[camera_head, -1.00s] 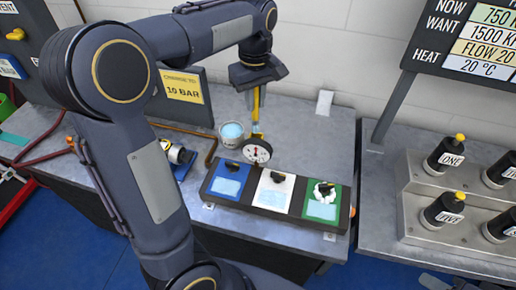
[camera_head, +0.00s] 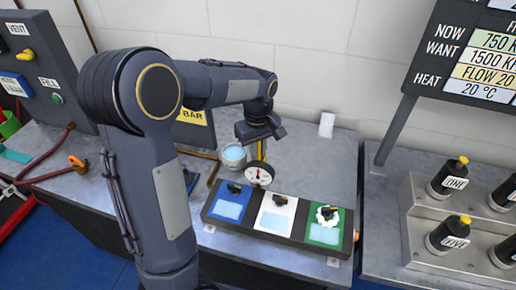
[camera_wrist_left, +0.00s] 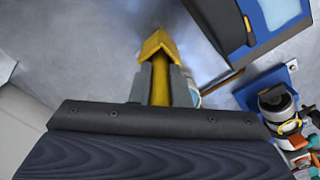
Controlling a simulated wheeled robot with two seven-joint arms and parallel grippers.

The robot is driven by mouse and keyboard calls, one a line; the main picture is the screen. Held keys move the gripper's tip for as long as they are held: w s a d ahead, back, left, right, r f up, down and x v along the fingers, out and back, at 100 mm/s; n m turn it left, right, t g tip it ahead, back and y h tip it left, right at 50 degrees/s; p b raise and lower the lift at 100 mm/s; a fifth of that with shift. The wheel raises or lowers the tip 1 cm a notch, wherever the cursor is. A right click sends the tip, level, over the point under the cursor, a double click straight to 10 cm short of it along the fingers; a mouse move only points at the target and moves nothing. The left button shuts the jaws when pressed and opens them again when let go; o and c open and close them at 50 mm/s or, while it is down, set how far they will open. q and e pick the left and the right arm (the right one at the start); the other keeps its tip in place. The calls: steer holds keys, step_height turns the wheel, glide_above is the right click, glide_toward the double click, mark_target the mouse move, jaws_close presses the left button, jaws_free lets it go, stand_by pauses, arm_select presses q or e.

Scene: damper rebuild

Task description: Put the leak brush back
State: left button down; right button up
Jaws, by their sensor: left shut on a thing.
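My left gripper (camera_head: 262,137) is shut on the yellow handle of the leak brush (camera_head: 262,151). In the left wrist view the yellow handle (camera_wrist_left: 158,75) stands between the fingertips; the brush's lower end is hidden. The cup (camera_head: 234,163) holds pale blue liquid and stands left of the brush. In the left wrist view only a sliver of what looks like its rim (camera_wrist_left: 195,98) shows beside a finger. My right gripper is not in view.
White foam (camera_head: 323,220) lies on the green panel. The bench right of the gripper is clear. A board and metal rack are at the right.

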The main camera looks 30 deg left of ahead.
arm_select(q)
steer(key=shift+f, duration=0.2)
steer(key=c, duration=1.4)
jaws_free()
steer(key=shift+o, duration=0.2)
steer(key=shift+r, duration=0.1)
step_height(320, 180, up, 12)
steer(key=shift+r+p, duration=0.15)
steer(key=shift+p, duration=0.25)
steer(key=shift+s, duration=0.3)
steer(key=s+d+f+m+t+h, duration=0.1)
steer(key=s+d+f+m+t, duration=0.1)
steer(key=s, duration=0.5)
steer(key=s+d+f+m+t+h, duration=0.1)
steer(key=s+d+f+m+t, duration=0.1)
steer(key=s+m, duration=0.2)
steer(key=s+d+f+m+t+h, duration=0.1)
steer(key=s+d+f+m, duration=0.1)
steer(key=s, duration=0.8)
steer(key=shift+s+d+f+m+t+h, duration=0.2)
steer(key=shift+d+m+t+h, duration=0.3)
steer(key=shift+m, duration=0.5)
